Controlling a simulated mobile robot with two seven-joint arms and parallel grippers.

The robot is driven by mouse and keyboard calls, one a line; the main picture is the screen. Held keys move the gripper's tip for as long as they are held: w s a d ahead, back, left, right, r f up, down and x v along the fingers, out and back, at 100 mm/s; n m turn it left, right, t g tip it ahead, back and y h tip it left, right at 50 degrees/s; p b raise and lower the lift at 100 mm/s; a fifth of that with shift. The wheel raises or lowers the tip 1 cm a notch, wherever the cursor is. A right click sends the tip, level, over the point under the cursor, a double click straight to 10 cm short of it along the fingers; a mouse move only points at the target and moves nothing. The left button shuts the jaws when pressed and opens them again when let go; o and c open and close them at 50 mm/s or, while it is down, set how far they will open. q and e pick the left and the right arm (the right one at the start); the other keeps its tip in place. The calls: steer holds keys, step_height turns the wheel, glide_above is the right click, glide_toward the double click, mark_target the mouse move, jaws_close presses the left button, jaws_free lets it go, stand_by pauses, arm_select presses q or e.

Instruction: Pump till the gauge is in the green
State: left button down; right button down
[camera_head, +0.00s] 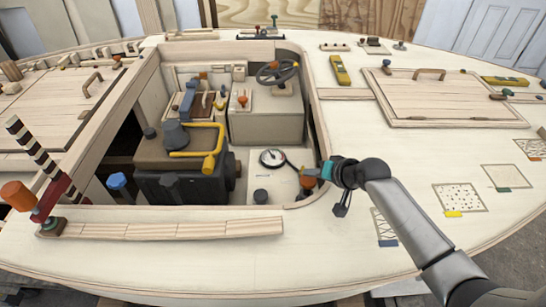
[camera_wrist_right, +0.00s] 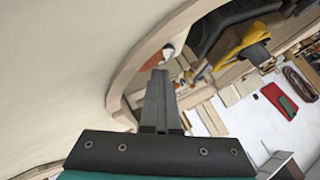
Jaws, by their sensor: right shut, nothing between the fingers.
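The gauge (camera_head: 271,158) is a round white dial with a black rim in the cockpit well. Its needle and any green band are too small to read. A dark hose curves right from it towards an orange knob or handle (camera_head: 308,182), which looks like the pump's. My right gripper (camera_head: 325,172) is shut and empty at the well's right rim, just right of the orange part; I cannot tell whether they touch. In the right wrist view its shut fingers (camera_wrist_right: 158,98) point towards an orange part (camera_wrist_right: 168,50) beyond the curved rim. My left gripper is out of view.
The well has a raised wooden rim (camera_head: 318,115). Inside are a dark engine with a yellow pipe (camera_head: 205,153), a box (camera_head: 265,118) and a steering wheel (camera_head: 277,72). A red lever with an orange knob (camera_head: 18,195) stands at left.

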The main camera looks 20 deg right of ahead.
steer(key=shift+s+a+f+b, duration=0.1)
steer(key=shift+s+f+b, duration=0.25)
steer(key=shift+f, duration=0.45)
steer(key=shift+s+a+f+b, duration=0.1)
steer(key=shift+s+f+b, duration=0.25)
steer(key=shift+f, duration=0.4)
steer(key=shift+s+f+b, duration=0.25)
steer(key=shift+f+b, duration=0.2)
steer(key=shift+f, duration=0.35)
stand_by(0.7)
stand_by(0.4)
steer(key=shift+s+r+p, duration=0.15)
steer(key=shift+r+p, duration=0.1)
steer(key=shift+p, duration=0.45)
steer(key=r+p, duration=0.3)
steer(key=p, duration=0.1)
steer(key=r+p, duration=0.2)
steer(key=shift+d+r+p, duration=0.3)
steer(key=shift+d+p, duration=0.05)
steer(key=shift+d+r, duration=0.1)
steer(key=shift+r, duration=0.2)
steer(key=shift+w, duration=0.2)
steer(key=shift+w, duration=0.1)
